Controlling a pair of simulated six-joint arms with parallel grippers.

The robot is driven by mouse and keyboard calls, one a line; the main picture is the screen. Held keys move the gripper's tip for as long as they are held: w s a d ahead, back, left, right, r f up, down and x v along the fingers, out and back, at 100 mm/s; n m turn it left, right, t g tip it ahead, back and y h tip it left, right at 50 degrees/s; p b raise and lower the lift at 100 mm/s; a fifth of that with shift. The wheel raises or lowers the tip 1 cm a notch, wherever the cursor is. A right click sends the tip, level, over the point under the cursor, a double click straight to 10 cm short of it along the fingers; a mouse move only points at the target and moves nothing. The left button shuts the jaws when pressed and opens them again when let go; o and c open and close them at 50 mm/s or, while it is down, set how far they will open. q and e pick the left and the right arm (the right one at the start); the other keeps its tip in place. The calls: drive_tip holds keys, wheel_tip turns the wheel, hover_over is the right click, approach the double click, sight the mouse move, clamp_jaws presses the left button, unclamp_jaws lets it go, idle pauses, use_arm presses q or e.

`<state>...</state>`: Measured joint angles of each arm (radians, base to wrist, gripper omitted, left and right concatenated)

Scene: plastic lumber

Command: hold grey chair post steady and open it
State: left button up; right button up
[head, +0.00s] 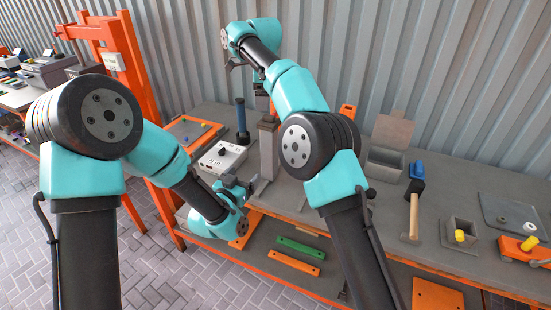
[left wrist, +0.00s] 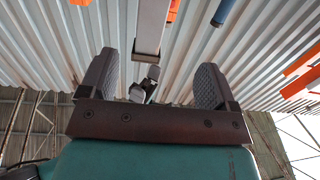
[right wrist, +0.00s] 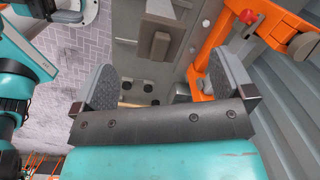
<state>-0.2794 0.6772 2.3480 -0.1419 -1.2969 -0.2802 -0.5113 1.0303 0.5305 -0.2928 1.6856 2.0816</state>
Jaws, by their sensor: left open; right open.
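The grey chair post (head: 268,150) stands upright on the bench in the head view, behind the bend of my right arm. In the left wrist view, a grey post-like piece (left wrist: 152,28) shows above and between the fingers. My left gripper (head: 245,188) is low at the front of the bench, to the left of the post's foot; its fingers (left wrist: 155,82) are apart with nothing clamped between them. My right gripper (head: 231,62) is high, above and left of the post; its open fingers (right wrist: 162,82) point down toward the bench. Nothing is gripped there.
A white box (head: 222,157) and a dark blue cylinder (head: 241,120) stand left of the post. A hammer (head: 413,215), an open grey box (head: 385,160) and a small bin (head: 460,236) are on the right. An orange frame (head: 125,65) rises at left. Green and orange bars lie on the lower shelf.

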sight(266, 154)
drive_tip(key=shift+d+f+m+g+h, duration=0.15)
drive_tip(key=shift+d+f, duration=0.05)
drive_tip(key=shift+d, duration=0.3)
drive_tip(key=shift+d+f+m+g+h, duration=0.15)
drive_tip(key=shift+d, duration=0.3)
use_arm(q)
drive_tip(key=shift+s+d+f, duration=0.2)
drive_tip(key=shift+d+f, duration=0.2)
drive_tip(key=shift+f, duration=0.15)
use_arm(e)
drive_tip(key=shift+s, duration=0.1)
use_arm(q)
drive_tip(key=x, duration=1.7)
drive_tip(key=shift+w+d+r, duration=0.15)
drive_tip(key=shift+w, duration=0.05)
use_arm(e)
drive_tip(key=shift+a, duration=0.1)
use_arm(q)
drive_tip(key=shift+c, duration=0.5)
drive_tip(key=c, duration=1.3)
use_arm(e)
drive_tip(key=shift+c, duration=0.4)
use_arm(q)
drive_tip(key=shift+o, duration=0.2)
